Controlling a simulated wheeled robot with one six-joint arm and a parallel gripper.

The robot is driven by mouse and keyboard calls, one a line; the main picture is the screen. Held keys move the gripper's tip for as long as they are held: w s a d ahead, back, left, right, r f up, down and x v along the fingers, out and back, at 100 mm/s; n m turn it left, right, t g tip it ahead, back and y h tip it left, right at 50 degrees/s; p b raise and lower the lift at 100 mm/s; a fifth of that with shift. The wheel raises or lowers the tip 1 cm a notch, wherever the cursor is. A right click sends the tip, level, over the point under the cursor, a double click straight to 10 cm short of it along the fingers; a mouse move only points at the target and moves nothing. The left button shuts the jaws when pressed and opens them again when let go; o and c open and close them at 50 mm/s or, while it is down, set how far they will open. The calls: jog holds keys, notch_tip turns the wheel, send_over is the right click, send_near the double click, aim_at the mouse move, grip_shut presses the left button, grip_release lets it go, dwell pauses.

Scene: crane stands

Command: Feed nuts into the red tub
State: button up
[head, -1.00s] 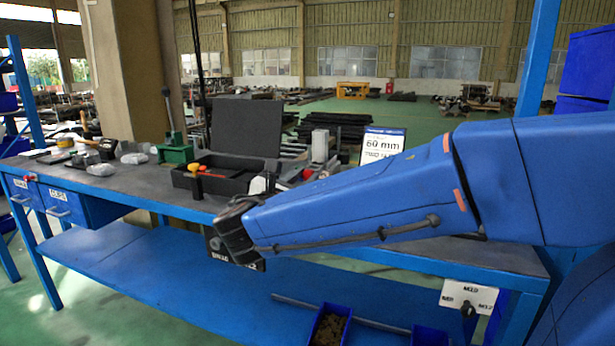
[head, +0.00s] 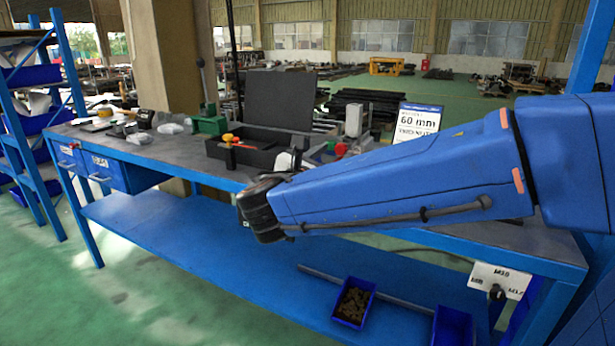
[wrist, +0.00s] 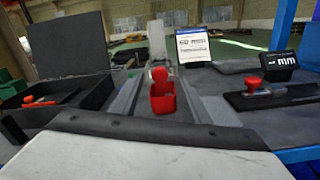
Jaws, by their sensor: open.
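A small red open-topped box (wrist: 163,102), which looks like the red tub, sits on a grey rail-like fixture in the middle of the wrist view. A red knob (wrist: 160,75) stands just behind it. A red spot on the bench (head: 341,149) in the head view may be the same place. A blue bin of brown pieces (head: 354,302), probably nuts, is on the lower shelf. My gripper end (head: 262,210) hangs in front of the bench edge, apart from the bin. Its fingers are hidden in the head view, and nothing held shows.
The bench (head: 180,150) carries a black tray (head: 262,150) with orange-handled tools, a green press (head: 208,124) and a sign (head: 417,122). A second blue bin (head: 452,325) is at the right of the shelf (head: 225,255). The shelf's left part is clear.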

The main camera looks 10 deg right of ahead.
jog(key=v, duration=1.5)
